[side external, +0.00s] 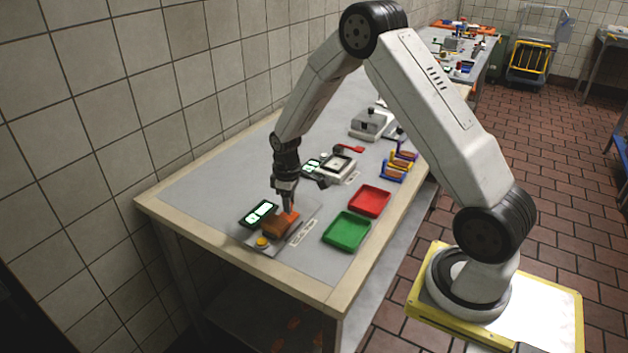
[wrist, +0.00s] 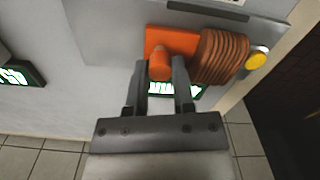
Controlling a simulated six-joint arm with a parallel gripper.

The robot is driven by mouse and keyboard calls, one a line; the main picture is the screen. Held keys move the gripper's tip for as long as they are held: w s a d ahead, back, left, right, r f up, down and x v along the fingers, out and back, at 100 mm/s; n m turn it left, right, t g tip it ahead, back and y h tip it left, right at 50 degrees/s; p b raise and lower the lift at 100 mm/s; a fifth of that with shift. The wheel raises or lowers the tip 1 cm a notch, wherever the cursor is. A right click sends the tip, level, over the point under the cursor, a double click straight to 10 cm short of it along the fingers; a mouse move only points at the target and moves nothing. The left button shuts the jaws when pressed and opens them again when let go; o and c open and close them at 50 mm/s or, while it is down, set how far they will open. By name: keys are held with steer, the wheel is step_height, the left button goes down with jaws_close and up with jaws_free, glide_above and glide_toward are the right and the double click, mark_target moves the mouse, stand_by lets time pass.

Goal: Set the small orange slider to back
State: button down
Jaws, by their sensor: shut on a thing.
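The orange slider (side external: 274,226) sits on a grey panel (side external: 246,238) near the table's front left corner. In the wrist view it is an orange block (wrist: 185,38) with a rounded orange knob (wrist: 160,58) and brown bellows (wrist: 222,55) on its right. My gripper (side external: 288,206) points down at the slider. In the wrist view its fingertips (wrist: 160,68) stand on either side of the knob, shut on it. A lit display (side external: 259,212) lies beside the slider; my fingers partly hide it in the wrist view.
A yellow button (wrist: 257,60) is beside the bellows, near the table edge. A green tray (side external: 346,232) and a red tray (side external: 370,201) lie right of the panel. A second device with a display (side external: 312,166) stands farther back. Bare tabletop lies left of the panel.

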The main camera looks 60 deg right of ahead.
steer(key=shift+d, duration=2.2)
steer(key=shift+c, duration=2.2)
jaws_free()
steer(key=shift+r, duration=0.1)
step_height(320, 180, up, 8)
steer(key=shift+a, duration=0.1)
